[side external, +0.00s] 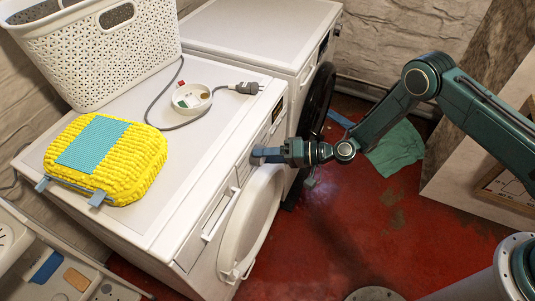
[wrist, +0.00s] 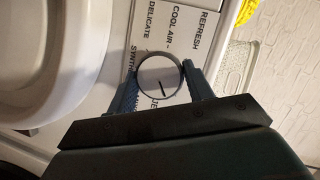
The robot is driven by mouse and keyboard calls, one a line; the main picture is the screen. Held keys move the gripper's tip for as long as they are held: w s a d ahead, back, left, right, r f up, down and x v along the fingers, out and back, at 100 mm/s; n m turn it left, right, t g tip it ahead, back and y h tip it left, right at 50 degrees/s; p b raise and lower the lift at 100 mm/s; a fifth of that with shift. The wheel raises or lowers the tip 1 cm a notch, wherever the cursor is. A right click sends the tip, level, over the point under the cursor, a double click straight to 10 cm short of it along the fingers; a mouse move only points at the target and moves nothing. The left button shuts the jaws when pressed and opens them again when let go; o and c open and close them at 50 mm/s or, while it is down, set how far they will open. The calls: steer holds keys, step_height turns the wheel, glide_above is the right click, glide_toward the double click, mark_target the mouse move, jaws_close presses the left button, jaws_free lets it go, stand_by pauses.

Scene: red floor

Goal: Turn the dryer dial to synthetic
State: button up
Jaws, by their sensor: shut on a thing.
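In the wrist view the round dial (wrist: 158,70) has a dark rim and a pale face. Its black pointer line aims toward the bottom of the picture, near a partly hidden label starting "JE". The printed labels (wrist: 165,22) read REFRESH, COOL AIR, DELICATE and "SYNTH", the last cut off by the dial and a finger. My gripper (wrist: 160,80) is shut on the dial, one finger on each side. In the side view my gripper (side external: 258,156) reaches the panel and hides the dial.
A white basket (side external: 105,55), a yellow textured bag (side external: 140,165), a white dish (side external: 192,98) and a grey plug (side external: 248,88) sit on top of the machine. A second white machine (side external: 250,30) stands beside it. A green cloth (side external: 398,150) lies on the red floor.

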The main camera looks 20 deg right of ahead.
steer(key=m+y, duration=0.1)
steer(key=m, duration=0.2)
steer(key=shift+f, duration=0.15)
steer(key=shift+m+y, duration=0.9)
steer(key=shift+m, duration=0.8)
steer(key=o, duration=1)
steer(key=shift+c, duration=0.2)
step_height(320, 180, up, 20)
